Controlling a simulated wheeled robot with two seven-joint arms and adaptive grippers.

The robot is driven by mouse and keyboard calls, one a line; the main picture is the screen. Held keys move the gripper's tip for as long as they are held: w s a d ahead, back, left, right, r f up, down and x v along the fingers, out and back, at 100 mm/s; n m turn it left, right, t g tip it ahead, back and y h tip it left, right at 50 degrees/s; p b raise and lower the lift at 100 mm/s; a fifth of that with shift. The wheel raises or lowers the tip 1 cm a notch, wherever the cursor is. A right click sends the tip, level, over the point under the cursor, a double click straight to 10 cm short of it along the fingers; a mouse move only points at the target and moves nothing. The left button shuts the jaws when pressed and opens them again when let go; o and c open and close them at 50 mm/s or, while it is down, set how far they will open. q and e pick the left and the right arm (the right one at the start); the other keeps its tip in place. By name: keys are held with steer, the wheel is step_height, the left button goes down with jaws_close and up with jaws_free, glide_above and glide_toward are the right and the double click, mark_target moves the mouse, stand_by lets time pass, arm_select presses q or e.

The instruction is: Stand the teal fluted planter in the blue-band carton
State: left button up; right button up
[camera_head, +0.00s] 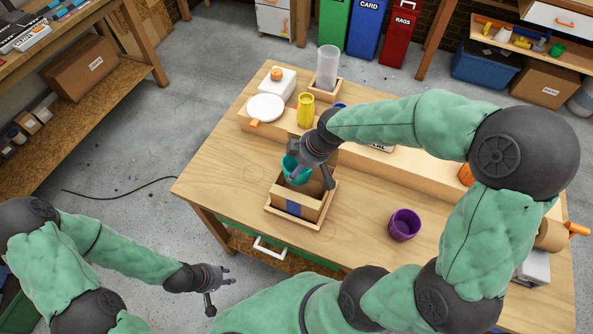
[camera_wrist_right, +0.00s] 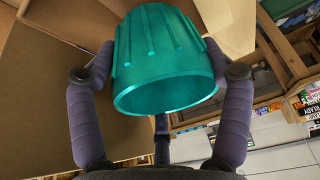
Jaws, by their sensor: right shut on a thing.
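The teal fluted planter (camera_head: 291,165) is in my right gripper (camera_head: 309,172), which is shut on it over the far-left part of the open carton. In the right wrist view the planter (camera_wrist_right: 165,60) sits between the fingers, its rim towards the camera and cardboard beyond it. I cannot tell how far its base is inside the carton. The blue-band carton (camera_head: 309,210), with a blue band on its near side, stands in a shallow wooden tray (camera_head: 326,222) on the table. My left gripper (camera_head: 222,287) is open and empty, off the table's front-left edge.
A purple fluted pot (camera_head: 404,224) stands right of the carton. Behind, on a raised wooden ledge, are a yellow vase (camera_head: 305,110), a white plate (camera_head: 265,107) and a white box (camera_head: 284,87). A clear cylinder (camera_head: 327,66) stands behind them. The table left of the carton is bare.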

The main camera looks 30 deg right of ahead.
steer(key=shift+w+d+f, duration=0.1)
steer(key=shift+w+f, duration=0.45)
steer(key=shift+f, duration=0.1)
steer(key=shift+w+f+b, duration=0.15)
steer(key=shift+f+b, duration=0.2)
steer(key=shift+f, duration=0.55)
steer(key=shift+w+f+b, duration=0.1)
steer(key=shift+f+b, duration=0.2)
steer(key=shift+f, duration=0.6)
steer(key=shift+f+b, duration=0.45)
steer(key=shift+f, duration=0.05)
steer(key=shift+s+f, duration=0.1)
steer(key=o, duration=1)
